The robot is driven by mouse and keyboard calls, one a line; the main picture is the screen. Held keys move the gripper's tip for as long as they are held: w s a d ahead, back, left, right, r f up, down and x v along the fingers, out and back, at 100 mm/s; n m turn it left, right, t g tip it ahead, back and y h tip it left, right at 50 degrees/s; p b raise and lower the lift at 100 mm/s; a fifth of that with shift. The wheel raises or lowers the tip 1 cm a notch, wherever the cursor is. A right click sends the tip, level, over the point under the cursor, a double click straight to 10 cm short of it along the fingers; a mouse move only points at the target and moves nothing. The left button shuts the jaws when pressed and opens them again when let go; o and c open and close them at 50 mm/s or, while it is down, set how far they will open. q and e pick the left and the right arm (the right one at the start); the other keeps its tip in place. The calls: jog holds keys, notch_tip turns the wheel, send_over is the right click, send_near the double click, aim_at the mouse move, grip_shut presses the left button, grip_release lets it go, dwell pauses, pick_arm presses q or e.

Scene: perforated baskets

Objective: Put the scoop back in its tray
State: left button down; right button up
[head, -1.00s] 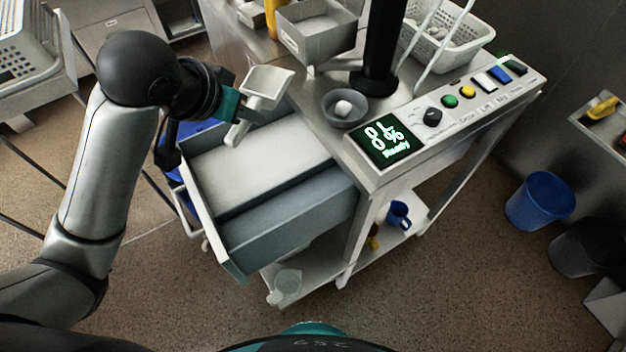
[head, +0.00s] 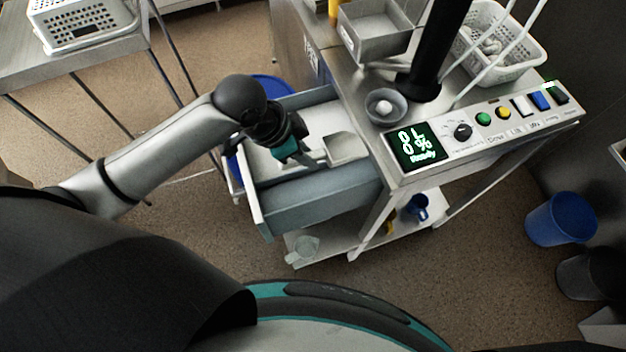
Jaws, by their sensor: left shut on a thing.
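The light-grey scoop (head: 346,147) is at the open drawer (head: 318,204) of the cart, its square pan toward the cart. My left gripper (head: 301,157) is shut on its handle, over the drawer's pale inside. I cannot tell whether the scoop touches the drawer's bottom or hangs just above it. A grey open-topped tray (head: 362,48) stands on the cart top, beyond the drawer. The gripper and wrist hide part of the drawer and handle. My right gripper is not in view.
The cart top holds a small bowl (head: 386,106) with a white thing in it, a black column (head: 436,50), a white perforated basket (head: 525,55) and a control panel with a lit display (head: 418,147). Another perforated basket (head: 82,28) stands on the left table.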

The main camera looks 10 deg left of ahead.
aim_at(283, 168)
pick_arm(q)
notch_tip(283, 168, down, 10)
jog(key=shift+r+b, duration=0.2)
jog(key=shift+b, duration=0.45)
jog(key=shift+f+b, duration=0.35)
jog(key=shift+f, duration=1.4)
jog(key=shift+f, duration=0.15)
jog(key=c, duration=0.7)
grip_release()
jog(key=shift+c, duration=0.2)
jog(key=p+v, duration=0.2)
jog(key=v, duration=1)
